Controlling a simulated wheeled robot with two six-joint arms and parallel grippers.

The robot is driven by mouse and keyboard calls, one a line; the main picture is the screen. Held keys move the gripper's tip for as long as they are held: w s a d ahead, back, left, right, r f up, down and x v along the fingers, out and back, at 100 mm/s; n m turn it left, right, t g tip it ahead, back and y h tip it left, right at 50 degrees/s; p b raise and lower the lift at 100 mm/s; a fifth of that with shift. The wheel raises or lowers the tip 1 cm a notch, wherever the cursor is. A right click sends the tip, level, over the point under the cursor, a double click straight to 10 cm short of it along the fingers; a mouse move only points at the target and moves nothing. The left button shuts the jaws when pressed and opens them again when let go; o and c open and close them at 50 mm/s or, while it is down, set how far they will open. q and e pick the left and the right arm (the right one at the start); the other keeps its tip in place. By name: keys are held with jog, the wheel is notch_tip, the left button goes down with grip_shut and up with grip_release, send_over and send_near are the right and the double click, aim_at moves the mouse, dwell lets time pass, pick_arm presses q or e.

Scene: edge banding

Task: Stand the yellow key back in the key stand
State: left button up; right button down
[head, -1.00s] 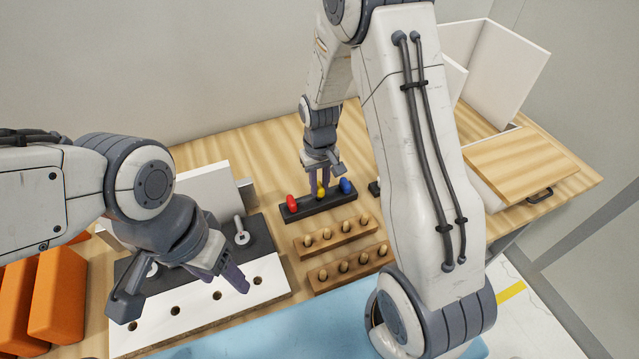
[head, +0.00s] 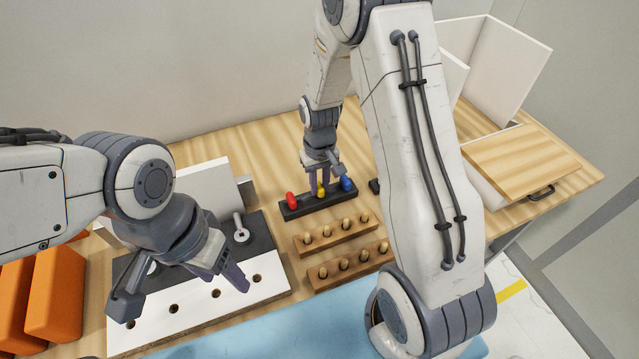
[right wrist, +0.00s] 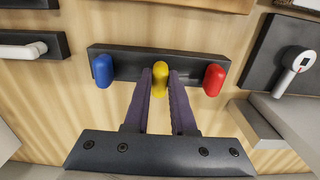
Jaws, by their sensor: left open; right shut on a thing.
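The yellow key (right wrist: 160,78) is between the fingers of my right gripper (right wrist: 160,90), which is shut on it. It is at the middle place of the dark key stand (right wrist: 130,62), between the blue key (right wrist: 103,70) and the red key (right wrist: 214,79). In the head view the yellow key (head: 321,190) shows below my right gripper (head: 320,186), over the stand (head: 300,212). The fingers hide the key's lower part, so I cannot tell how deep it sits. My left gripper (head: 228,275) is open and empty above the white drilled board.
The white board (head: 258,283) with holes lies in front of a dark plate. Two wooden racks (head: 328,241) with several pegs stand before the key stand. Orange blocks (head: 50,290) are at the left. A white box with a wooden lid (head: 520,165) is at the right.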

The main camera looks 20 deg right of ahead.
jog(key=shift+f, duration=0.35)
dwell(0.5)
jog(key=c, duration=0.7)
grip_release()
jog(key=shift+o, duration=0.2)
jog(key=shift+r, duration=0.15)
jog(key=shift+r+p, duration=1.95)
jog(key=shift+r, duration=0.45)
